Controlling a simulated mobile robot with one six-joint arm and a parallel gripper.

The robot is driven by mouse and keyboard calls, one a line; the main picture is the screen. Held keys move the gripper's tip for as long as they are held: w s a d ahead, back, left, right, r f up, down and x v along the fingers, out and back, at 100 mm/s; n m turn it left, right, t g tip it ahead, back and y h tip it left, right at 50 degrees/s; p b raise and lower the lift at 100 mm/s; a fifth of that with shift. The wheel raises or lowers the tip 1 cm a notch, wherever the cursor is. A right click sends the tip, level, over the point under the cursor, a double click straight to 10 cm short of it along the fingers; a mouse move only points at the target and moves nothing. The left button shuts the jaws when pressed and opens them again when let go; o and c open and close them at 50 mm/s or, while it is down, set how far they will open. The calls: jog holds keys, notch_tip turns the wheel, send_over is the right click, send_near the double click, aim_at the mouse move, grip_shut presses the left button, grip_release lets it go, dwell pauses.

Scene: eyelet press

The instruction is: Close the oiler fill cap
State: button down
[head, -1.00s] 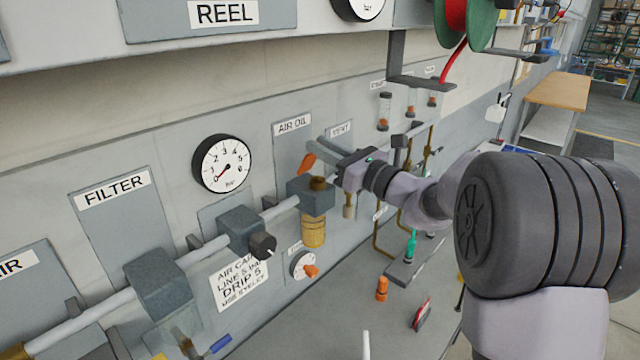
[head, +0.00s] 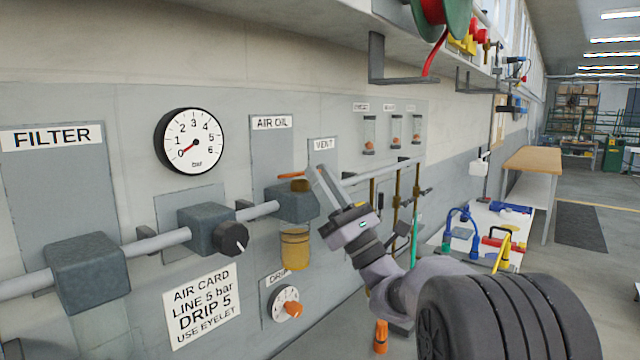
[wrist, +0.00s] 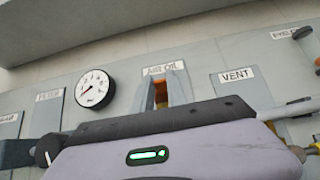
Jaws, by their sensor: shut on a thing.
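The oiler is a dark grey block (head: 293,204) on the air pipe below the AIR OIL label, with an amber bowl (head: 295,250) under it. Its orange fill cap (head: 291,175) lies nearly level just above the orange-brown neck on top of the block. Whether it is seated on the neck I cannot tell. My gripper (head: 314,176) reaches up from the lower right, fingertips at the cap's right end. In the wrist view, orange (wrist: 161,92) shows between the two fingers, and the gripper is shut on the cap. The gripper body hides the block there.
A pressure gauge (head: 190,140) and a regulator with a black knob (head: 231,238) are to the left. A drip dial with an orange knob (head: 286,305) is below the oiler. Pipes and the VENT panel (head: 322,150) are close on the right.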

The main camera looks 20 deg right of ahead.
jog(key=shift+a+f+b, duration=0.1)
jog(key=shift+f+b, duration=0.25)
jog(key=shift+f, duration=0.95)
jog(key=c, duration=1.8)
grip_release()
jog(key=o, duration=0.5)
jog(key=shift+w+a, duration=0.15)
jog(key=shift+w, duration=0.15)
jog(key=b+v, duration=0.2)
jog(key=v, duration=0.6)
jog(key=b+v, duration=0.3)
jog(key=v, duration=0.6)
jog(key=shift+s+d, duration=0.25)
jog(key=shift+s, duration=0.15)
